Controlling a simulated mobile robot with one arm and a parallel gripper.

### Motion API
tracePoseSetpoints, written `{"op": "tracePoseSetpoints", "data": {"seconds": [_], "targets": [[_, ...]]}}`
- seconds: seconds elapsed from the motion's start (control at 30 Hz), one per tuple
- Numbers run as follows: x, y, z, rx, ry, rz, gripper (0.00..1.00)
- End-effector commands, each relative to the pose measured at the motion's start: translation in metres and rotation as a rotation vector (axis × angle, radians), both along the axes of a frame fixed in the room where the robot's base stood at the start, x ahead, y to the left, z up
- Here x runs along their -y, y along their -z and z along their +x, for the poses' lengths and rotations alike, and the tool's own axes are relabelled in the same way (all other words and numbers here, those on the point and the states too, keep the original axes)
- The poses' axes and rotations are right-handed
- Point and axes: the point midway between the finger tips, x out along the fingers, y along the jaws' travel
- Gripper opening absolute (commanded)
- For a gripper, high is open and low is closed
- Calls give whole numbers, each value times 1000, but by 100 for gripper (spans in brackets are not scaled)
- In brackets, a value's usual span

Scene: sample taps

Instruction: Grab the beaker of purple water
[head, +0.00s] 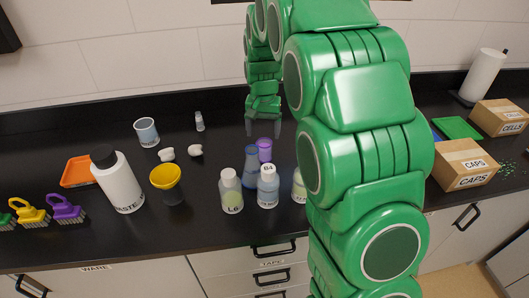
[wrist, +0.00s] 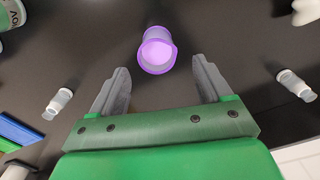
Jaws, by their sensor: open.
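The beaker of purple water (head: 264,147) stands on the black counter behind a blue flask (head: 251,166) and the labelled bottles, which partly hide its lower part in the head view. In the wrist view the beaker (wrist: 157,51) is seen from above, with a purple rim and light purple water inside. My gripper (head: 263,128) points down above the counter, near the beaker. In the wrist view my gripper (wrist: 161,66) is open, and the beaker shows mostly beyond the fingertips, in line with the gap. Neither finger appears to touch it.
Bottles labelled L6 (head: 231,192) and B4 (head: 268,187) stand in front of the beaker. A yellow funnel (head: 166,178), a white WASTE bottle (head: 118,182) and a clear beaker (head: 146,132) stand left. Small vials (wrist: 58,104) (wrist: 296,85) lie either side in the wrist view.

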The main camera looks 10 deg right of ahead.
Motion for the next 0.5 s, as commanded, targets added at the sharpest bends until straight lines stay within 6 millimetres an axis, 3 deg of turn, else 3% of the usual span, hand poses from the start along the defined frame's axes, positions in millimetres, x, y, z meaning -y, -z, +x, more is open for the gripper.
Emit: {"op": "tracePoseSetpoints", "data": {"seconds": [0.5], "targets": [[3,46,-3,-1,0,0,78]]}}
